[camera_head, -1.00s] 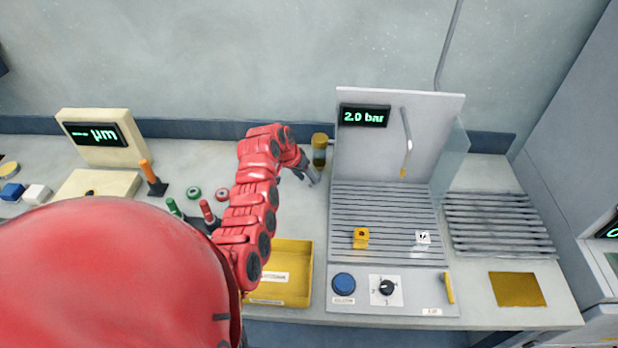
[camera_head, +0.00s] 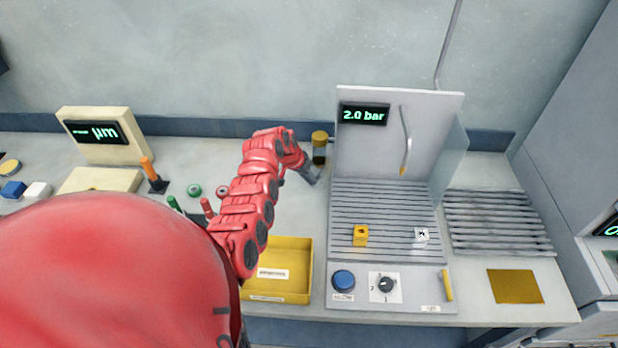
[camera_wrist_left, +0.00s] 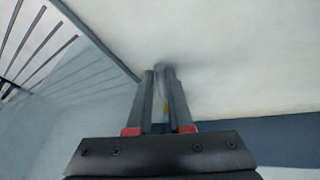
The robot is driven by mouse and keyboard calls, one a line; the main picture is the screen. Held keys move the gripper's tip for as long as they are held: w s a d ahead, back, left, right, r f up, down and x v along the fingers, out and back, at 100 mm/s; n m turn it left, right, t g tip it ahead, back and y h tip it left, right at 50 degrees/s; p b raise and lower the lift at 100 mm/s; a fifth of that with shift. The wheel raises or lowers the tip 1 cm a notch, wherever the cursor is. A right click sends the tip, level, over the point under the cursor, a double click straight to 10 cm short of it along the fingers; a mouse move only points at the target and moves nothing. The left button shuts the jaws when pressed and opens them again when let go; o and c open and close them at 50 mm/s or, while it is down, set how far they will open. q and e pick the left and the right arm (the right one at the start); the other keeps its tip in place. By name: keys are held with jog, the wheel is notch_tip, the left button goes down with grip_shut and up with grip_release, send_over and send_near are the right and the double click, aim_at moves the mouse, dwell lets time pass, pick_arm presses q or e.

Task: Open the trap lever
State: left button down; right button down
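The trap (camera_head: 319,148) is an amber and dark cylinder with a yellow cap, mounted at the left side of the grey blasting cabinet. My left gripper (camera_head: 313,177) is just below it, beside the cabinet's left edge. In the left wrist view my left gripper (camera_wrist_left: 161,75) has its two fingers close together with a narrow gap. A thin pale-yellow strip, seemingly the trap lever (camera_wrist_left: 163,112), shows between the fingers, which look shut on it. The lever is hidden in the head view. My right gripper is not in view.
The cabinet panel has a display (camera_head: 364,115) reading 2.0 bar and a hanging nozzle (camera_head: 406,140). A yellow tray (camera_head: 262,291) lies under my left arm. A yellow block (camera_head: 360,235) and a white block (camera_head: 421,235) sit on the slatted grate (camera_head: 385,200).

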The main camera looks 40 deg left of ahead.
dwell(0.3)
pick_arm(q)
jog(key=shift+d+n+y, duration=0.3)
jog(key=shift+d+n, duration=0.05)
jog(key=shift+n, duration=0.15)
jog(key=shift+w+d+n, duration=0.1)
jog(key=shift+d+n, duration=0.1)
jog(key=shift+n, duration=0.2)
jog(key=n+b, duration=0.1)
jog(key=d+n+y+b, duration=0.1)
jog(key=shift+w+f+n, duration=0.15)
jog(key=shift+f+n, duration=0.05)
jog(key=shift+n, duration=0.1)
jog(key=shift+d+r+n+y+b, duration=0.2)
jog(key=shift+n+y+b, duration=0.2)
jog(key=shift+b, duration=0.1)
jog(key=c, duration=0.8)
grip_release()
jog(key=shift+c, duration=0.2)
